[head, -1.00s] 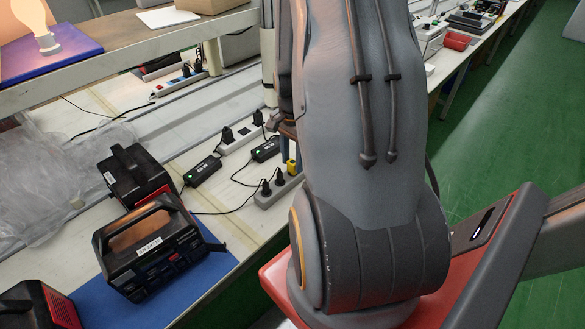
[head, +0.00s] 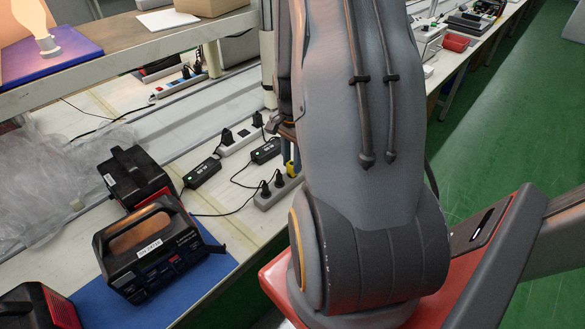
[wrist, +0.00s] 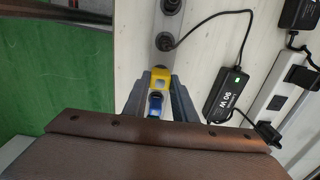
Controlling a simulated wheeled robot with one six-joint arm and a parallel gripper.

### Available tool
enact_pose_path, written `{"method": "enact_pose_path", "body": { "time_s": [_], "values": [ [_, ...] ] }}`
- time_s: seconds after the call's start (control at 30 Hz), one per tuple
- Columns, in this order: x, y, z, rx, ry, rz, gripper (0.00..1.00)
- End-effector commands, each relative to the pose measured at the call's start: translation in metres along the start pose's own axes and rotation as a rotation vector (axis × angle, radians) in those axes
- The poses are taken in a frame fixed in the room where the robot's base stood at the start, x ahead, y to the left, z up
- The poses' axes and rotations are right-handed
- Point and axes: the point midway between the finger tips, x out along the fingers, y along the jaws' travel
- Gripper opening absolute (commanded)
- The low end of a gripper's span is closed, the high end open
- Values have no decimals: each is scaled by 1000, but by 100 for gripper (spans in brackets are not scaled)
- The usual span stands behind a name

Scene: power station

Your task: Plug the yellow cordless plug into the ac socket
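My gripper (wrist: 159,88) points down at the bench, with one dark finger on each side of the yellow cordless plug (wrist: 159,77). The fingers look shut on it, and a blue part of the plug shows between them. In the head view the plug (head: 290,168) is a small yellow patch below the fingers, mostly hidden. It is at the grey socket strip (head: 267,199), which also shows in the wrist view (wrist: 169,22). The plug is in line with the strip's end. I cannot tell whether it touches or enters a socket. The socket face under it is hidden.
Black plugs (head: 279,179) occupy nearby sockets of the strip. A black charger (wrist: 228,95) with a cable lies to the right in the wrist view, beside a white strip (wrist: 268,97). Black power stations (head: 150,248) stand on a blue mat to the left.

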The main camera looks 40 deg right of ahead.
Motion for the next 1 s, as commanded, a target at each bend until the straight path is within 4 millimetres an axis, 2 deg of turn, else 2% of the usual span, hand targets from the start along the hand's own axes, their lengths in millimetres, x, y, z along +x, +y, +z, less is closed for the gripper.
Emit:
{"method": "enact_pose_path", "body": {
  "time_s": [0.27, 1.0],
  "values": [
    [-6, 0, 0, 0, 0, 0, 1],
    [-40, 0, 0, 0, 1, -1, 1]
  ]
}}
